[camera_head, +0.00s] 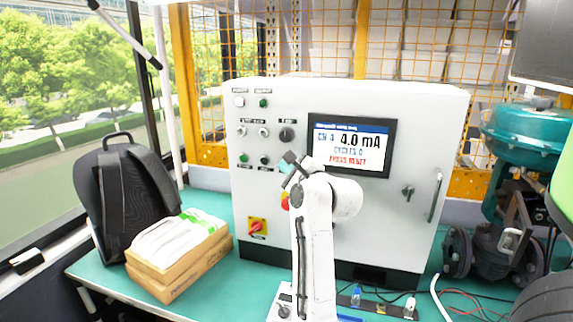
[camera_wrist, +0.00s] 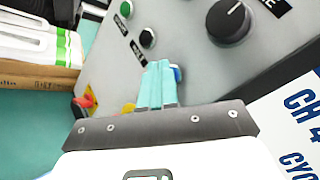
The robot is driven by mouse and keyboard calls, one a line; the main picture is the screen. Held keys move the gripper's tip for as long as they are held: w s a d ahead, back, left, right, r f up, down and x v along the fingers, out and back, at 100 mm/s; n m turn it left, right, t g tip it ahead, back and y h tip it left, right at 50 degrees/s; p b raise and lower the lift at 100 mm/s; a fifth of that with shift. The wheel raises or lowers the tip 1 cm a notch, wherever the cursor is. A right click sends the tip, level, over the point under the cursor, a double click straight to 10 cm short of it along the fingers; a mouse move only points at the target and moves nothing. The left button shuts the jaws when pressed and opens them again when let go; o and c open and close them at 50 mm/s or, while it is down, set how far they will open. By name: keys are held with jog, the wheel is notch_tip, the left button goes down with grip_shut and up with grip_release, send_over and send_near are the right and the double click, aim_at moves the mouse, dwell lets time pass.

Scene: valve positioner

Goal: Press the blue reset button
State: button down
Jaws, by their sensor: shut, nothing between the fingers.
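The blue reset button (camera_wrist: 177,74) is on the grey front panel of the control cabinet (camera_head: 225,130), in the same row as a green and a black button. In the wrist view only its right part shows, as my fingertips cover the rest. In the head view my arm hides it. My gripper (camera_wrist: 158,66) is shut and empty, with its teal fingers together right in front of the button; I cannot tell whether they touch it. In the head view my gripper (camera_head: 286,166) is against the panel, left of the screen.
The screen (camera_head: 350,146) reads 4.0 mA, cycles 0, press reset. A black knob (camera_wrist: 229,20), a green button (camera_wrist: 126,9) and a black button (camera_wrist: 147,38) are close by. A red rotary switch (camera_head: 257,227) is lower. Boxes (camera_head: 180,258) and a backpack (camera_head: 125,195) stand left.

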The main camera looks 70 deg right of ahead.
jog(key=shift+d, duration=0.15)
dwell(0.5)
jog(key=shift+s+a, duration=0.1)
jog(key=shift+a, duration=0.65)
jog(key=shift+s+a, duration=0.15)
jog(key=shift+a, duration=2.4)
